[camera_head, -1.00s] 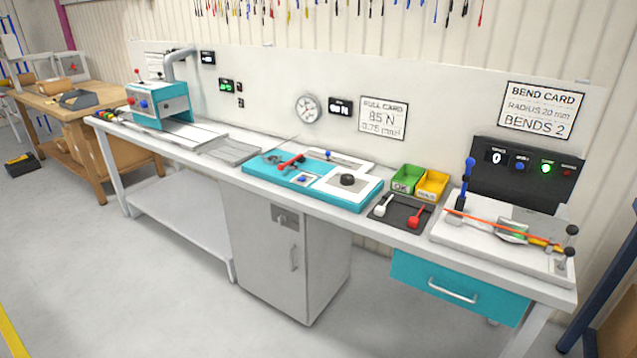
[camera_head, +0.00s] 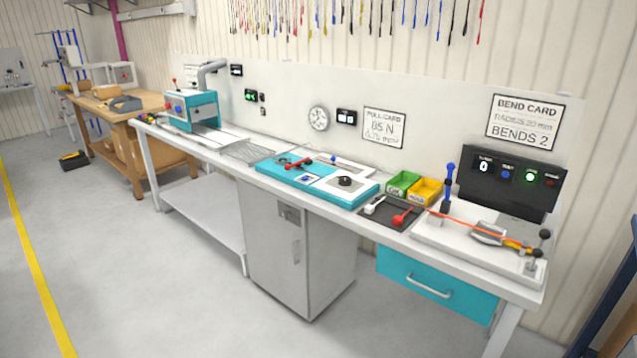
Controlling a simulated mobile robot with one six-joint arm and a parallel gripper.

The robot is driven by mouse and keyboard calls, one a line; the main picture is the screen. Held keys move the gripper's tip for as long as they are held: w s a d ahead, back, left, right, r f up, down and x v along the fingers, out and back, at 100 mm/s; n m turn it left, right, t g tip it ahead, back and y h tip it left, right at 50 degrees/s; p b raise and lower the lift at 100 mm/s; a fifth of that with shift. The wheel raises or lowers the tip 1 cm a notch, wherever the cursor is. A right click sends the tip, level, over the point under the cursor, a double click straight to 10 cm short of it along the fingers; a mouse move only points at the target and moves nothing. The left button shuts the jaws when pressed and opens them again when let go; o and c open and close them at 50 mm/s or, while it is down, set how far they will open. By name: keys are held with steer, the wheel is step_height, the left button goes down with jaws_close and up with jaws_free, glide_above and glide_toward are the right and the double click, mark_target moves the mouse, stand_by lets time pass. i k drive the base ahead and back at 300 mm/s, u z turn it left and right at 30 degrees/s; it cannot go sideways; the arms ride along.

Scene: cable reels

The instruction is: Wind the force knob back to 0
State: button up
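A black round knob (camera_head: 345,181) sits on the white plate of the teal pull-test unit (camera_head: 318,184) in the middle of the bench; it is probably the force knob. Its setting is too small to read. A red lever (camera_head: 298,163) and a small blue button (camera_head: 305,178) are on the same unit. Above it on the back panel are a round dial gauge (camera_head: 318,118), a small dark display (camera_head: 346,117) that I cannot read, and a card (camera_head: 384,126) marked 85 N. My gripper is not in view.
A bending fixture (camera_head: 480,243) with an orange cable and a black control box (camera_head: 510,179) stands at the right. Green (camera_head: 402,184) and yellow (camera_head: 425,191) bins sit between. A teal machine (camera_head: 191,110) stands at the left. The floor in front (camera_head: 150,270) is clear.

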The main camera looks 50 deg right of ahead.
mark_target(344, 180)
steer(key=z, duration=0.75)
steer(key=i, duration=1.6)
steer(key=u, duration=0.6)
steer(key=k, duration=0.9)
